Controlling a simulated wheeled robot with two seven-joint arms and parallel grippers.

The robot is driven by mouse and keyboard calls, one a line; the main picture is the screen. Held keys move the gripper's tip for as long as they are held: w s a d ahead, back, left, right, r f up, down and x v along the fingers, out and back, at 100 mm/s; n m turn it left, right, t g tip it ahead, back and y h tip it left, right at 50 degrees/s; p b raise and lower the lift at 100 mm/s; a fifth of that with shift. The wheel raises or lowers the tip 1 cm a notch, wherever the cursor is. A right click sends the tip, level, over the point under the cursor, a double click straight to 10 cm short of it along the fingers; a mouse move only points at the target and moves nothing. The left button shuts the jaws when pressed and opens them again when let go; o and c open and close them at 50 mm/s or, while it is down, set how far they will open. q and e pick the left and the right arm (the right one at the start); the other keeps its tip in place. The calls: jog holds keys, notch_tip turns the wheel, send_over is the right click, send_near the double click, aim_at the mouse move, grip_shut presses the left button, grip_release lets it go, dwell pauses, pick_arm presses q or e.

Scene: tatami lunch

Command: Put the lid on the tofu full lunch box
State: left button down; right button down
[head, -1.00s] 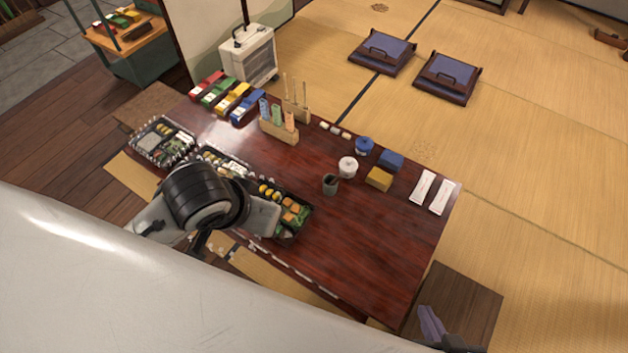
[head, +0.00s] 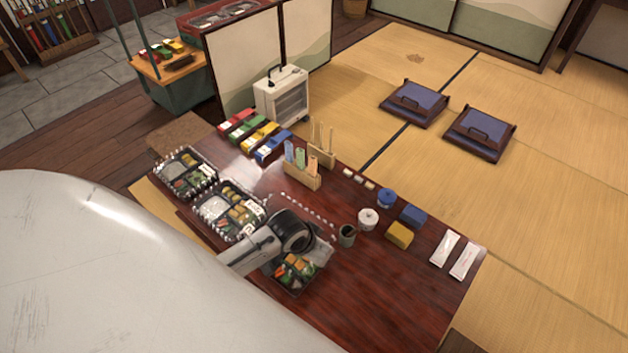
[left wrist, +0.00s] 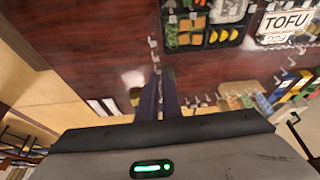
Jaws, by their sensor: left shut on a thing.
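My left gripper (left wrist: 160,95) is shut on a clear lid, seen mainly by its white-dotted rim (head: 300,200). In the head view, my wrist hides the fingertips, and the lid is above the table near the right-hand lunch box. That open black lunch box (head: 293,272) holds orange pieces and greens and is partly covered by my wrist; it also shows in the left wrist view (left wrist: 205,42). A white TOFU label (left wrist: 285,22) lies beside it, at the middle lunch box (head: 215,222). I cannot tell which box the label belongs to. My right gripper is out of view.
A third lunch box (head: 187,175) sits at the far left. Coloured packs (head: 262,135), a wooden holder (head: 302,178), a dark cup (head: 347,236), a white jar (head: 368,219) and blue and yellow blocks (head: 399,235) stand farther back. The table's front right is clear.

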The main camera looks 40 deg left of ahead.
pick_arm(q)
notch_tip(320, 180, down, 12)
jog(key=a+b, duration=0.1)
jog(key=b, duration=0.5)
jog(key=shift+s, duration=0.2)
dwell(0.8)
jog(key=shift+s+f, duration=0.1)
jog(key=shift+s, duration=0.1)
jog(key=shift+f, duration=0.6)
dwell(0.7)
jog(key=shift+f, duration=0.5)
dwell(1.3)
jog(key=c, duration=1.3)
grip_release()
